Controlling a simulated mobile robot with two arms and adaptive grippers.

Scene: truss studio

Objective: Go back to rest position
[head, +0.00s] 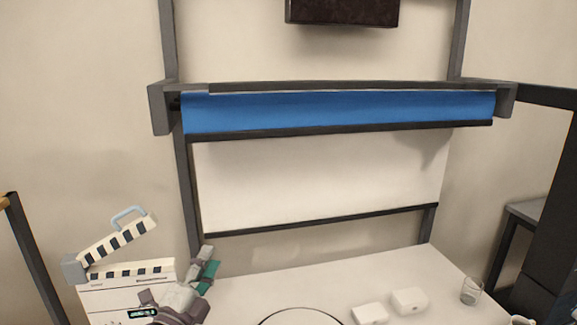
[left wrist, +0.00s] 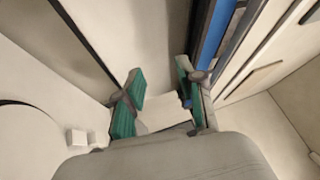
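My left gripper (head: 205,272) is low at the left in the head view, with its teal finger pads pointing up and away. It overlaps the lower right part of a clapperboard (head: 105,300), whose striped top stick is raised and carries a light blue handle (head: 128,215). In the left wrist view my left gripper (left wrist: 160,88) has its two teal fingers apart, with nothing visibly held between them. A pale flat patch shows behind the fingers; I cannot tell what it is. My right gripper is in neither view.
A white table (head: 310,265) holds two small white boxes (head: 408,301), a clear glass (head: 471,291) and a dark circular outline (head: 300,309). A mug (head: 522,320) is cut off at the lower right. A dark truss frame with a blue roll (head: 340,112) stands behind.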

